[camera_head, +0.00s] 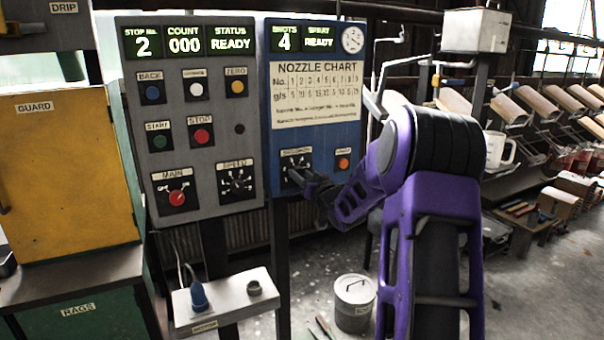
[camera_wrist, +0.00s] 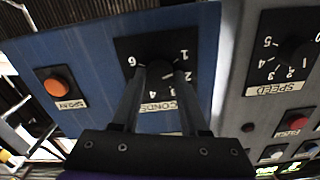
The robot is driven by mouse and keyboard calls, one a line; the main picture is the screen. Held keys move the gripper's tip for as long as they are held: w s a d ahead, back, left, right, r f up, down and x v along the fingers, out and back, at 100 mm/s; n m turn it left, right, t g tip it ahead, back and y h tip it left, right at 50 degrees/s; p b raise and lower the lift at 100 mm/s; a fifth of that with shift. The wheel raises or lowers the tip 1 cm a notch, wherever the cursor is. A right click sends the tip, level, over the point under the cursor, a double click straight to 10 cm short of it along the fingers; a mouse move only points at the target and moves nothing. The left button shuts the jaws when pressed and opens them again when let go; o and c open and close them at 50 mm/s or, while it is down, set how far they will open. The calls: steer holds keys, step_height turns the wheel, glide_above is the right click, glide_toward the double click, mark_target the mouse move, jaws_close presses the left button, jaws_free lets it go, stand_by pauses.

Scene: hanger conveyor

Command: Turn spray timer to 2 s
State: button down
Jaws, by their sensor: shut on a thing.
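The spray timer is a black rotary dial labelled SECONDS, low on the blue panel. Its black dial plate (camera_head: 297,157) shows in the head view, partly hidden by my gripper (camera_head: 302,176). In the wrist view the dial plate (camera_wrist: 196,47) appears upside down, with 1, 2, 4 and 6 readable around the knob (camera_wrist: 159,69). My gripper (camera_wrist: 160,74) is shut on this dark knob, one finger on each side. The fingers cover part of the scale and the label. I cannot tell which number the knob points to.
An orange button (camera_head: 343,164) sits right of the timer on the blue panel. The grey panel's SPEED dial (camera_head: 237,181) is close on the left. A grey box with a blue plug (camera_head: 199,296) stands below, and a lidded bucket (camera_head: 354,302) is on the floor.

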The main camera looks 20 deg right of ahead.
steer(key=m+p, duration=0.2)
steer(key=m, duration=0.2)
steer(key=shift+m+p, duration=0.65)
steer(key=shift+m, duration=0.75)
steer(key=shift+c, duration=2.1)
jaws_free()
steer(key=shift+s, duration=0.1)
steer(key=s, duration=1.7)
steer(key=shift+s+d, duration=0.15)
steer(key=shift+d, duration=0.15)
